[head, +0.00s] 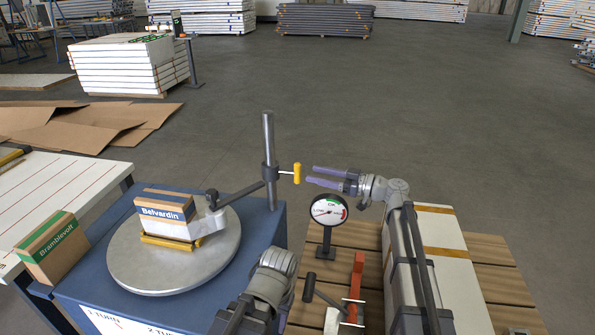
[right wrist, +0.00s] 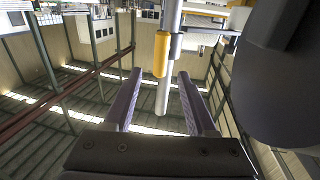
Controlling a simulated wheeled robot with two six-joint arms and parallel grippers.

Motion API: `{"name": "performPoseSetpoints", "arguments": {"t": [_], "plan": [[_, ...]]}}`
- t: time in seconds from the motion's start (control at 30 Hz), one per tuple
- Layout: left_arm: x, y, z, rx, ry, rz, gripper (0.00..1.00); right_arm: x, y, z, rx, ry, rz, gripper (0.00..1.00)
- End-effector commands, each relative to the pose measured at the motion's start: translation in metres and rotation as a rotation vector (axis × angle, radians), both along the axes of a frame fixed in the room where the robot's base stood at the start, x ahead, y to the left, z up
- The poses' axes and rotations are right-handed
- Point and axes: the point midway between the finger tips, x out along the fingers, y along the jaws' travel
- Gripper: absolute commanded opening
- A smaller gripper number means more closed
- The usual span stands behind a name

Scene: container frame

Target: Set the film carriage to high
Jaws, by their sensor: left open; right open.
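A dark film carriage collar (head: 270,173) sits partway up a grey upright post (head: 268,130). A yellow handle (head: 297,174) sticks out from its right side. My right gripper (head: 312,176) is open and empty, its two purple fingers pointing left at the handle with a small gap. In the right wrist view the yellow handle (right wrist: 161,54) is just beyond and between the open fingertips (right wrist: 160,74).
A Belvardin box (head: 165,212) stands on the round turntable (head: 130,282) on a blue base (head: 275,235). A Bramblevolt box (head: 52,248) is at left. A dial gauge (head: 328,210) on a stand is below my right gripper. Open floor lies behind the post.

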Motion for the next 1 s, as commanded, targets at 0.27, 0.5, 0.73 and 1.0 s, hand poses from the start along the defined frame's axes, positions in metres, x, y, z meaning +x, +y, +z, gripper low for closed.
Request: {"name": "performPoseSetpoints", "arguments": {"t": [0.27, 0.5, 0.73, 1.0], "plan": [[0.000, 0.000, 0.000, 0.000, 0.000, 0.000, 0.50, 0.017, 0.041, 0.000, 0.000, 0.001, 0.003, 0.57], [0.000, 0.000, 0.000, 0.000, 0.000, 0.000, 0.50, 0.025, 0.060, 0.000, 0.000, 0.001, 0.001, 0.57], [0.000, 0.000, 0.000, 0.000, 0.000, 0.000, 0.50, 0.026, 0.064, 0.000, 0.000, 0.001, 0.001, 0.57], [0.000, 0.000, 0.000, 0.000, 0.000, 0.000, 0.50, 0.026, 0.063, 0.000, 0.000, 0.001, 0.001, 0.39]]}}
